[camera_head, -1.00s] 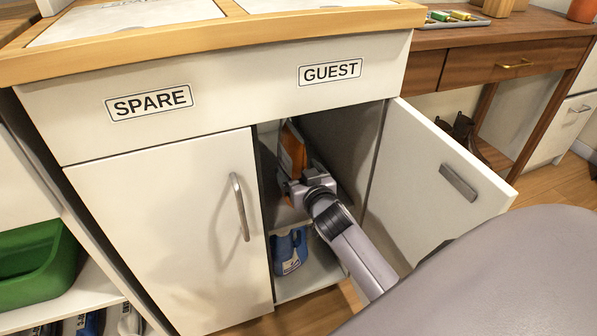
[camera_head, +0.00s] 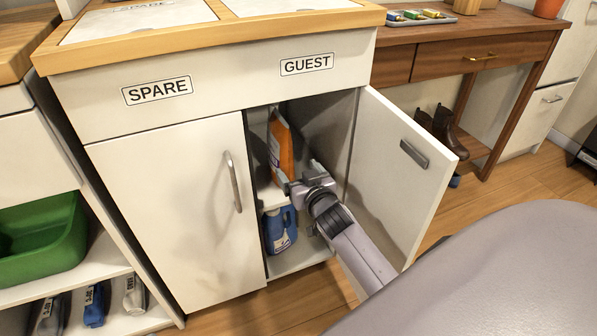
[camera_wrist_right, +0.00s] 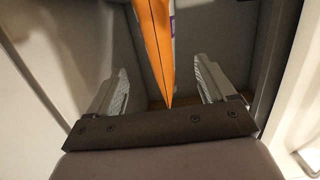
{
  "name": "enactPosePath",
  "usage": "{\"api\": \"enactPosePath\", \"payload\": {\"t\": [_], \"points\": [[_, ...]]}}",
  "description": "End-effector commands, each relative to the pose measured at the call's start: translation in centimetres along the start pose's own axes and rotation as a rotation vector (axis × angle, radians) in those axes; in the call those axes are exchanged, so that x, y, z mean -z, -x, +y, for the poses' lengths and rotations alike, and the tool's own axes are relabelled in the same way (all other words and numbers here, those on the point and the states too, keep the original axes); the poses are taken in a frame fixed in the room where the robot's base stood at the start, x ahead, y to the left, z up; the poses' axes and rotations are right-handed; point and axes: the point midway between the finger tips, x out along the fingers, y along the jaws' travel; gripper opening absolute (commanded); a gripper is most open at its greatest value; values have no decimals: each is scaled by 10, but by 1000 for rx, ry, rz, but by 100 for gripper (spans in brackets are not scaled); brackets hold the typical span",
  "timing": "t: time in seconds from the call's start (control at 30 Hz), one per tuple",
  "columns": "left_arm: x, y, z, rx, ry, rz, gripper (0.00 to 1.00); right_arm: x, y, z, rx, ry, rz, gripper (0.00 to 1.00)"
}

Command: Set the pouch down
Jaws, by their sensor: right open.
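The orange pouch (camera_head: 281,145) stands upright on the upper shelf inside the open right-hand cupboard, under the GUEST label. My right gripper (camera_head: 300,181) is at the cupboard opening, close to the pouch's front lower edge. In the right wrist view the pouch (camera_wrist_right: 157,40) shows edge-on between the two spread fingers of my right gripper (camera_wrist_right: 160,72), with a gap on each side. The fingers are open and hold nothing. My left gripper is not in view.
The open cupboard door (camera_head: 400,165) is to the right of my right arm. A blue jug (camera_head: 279,228) stands on the lower shelf. The left door (camera_head: 180,215), under the SPARE label, is shut. A green bin (camera_head: 42,240) is at far left.

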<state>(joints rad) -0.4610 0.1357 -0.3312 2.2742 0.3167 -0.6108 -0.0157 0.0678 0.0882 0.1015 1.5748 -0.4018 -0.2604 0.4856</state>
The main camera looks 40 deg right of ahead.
Motion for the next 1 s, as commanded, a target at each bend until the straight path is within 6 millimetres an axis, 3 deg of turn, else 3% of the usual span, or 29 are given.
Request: {"api": "enactPosePath", "payload": {"t": [0.23, 0.37, 0.47, 0.6, 0.73, 0.8, 0.9, 1.0], "points": [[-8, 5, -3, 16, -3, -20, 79, 1, 1, 0, 4, 0, -1, 83], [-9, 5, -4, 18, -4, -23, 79, -5, 19, -18, 50, 2, -25, 83], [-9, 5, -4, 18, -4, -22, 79, -15, 54, -52, 143, -3, -76, 83], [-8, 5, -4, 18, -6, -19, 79, -27, 126, -114, 336, -30, -176, 83], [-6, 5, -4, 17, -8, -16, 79, -28, 194, -162, 516, -68, -260, 83], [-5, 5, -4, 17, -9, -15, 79, -25, 223, -180, 595, -88, -291, 83], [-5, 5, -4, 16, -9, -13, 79, -20, 251, -196, 671, -111, -317, 83], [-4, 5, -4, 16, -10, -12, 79, -17, 262, -202, 702, -119, -328, 83]]}}
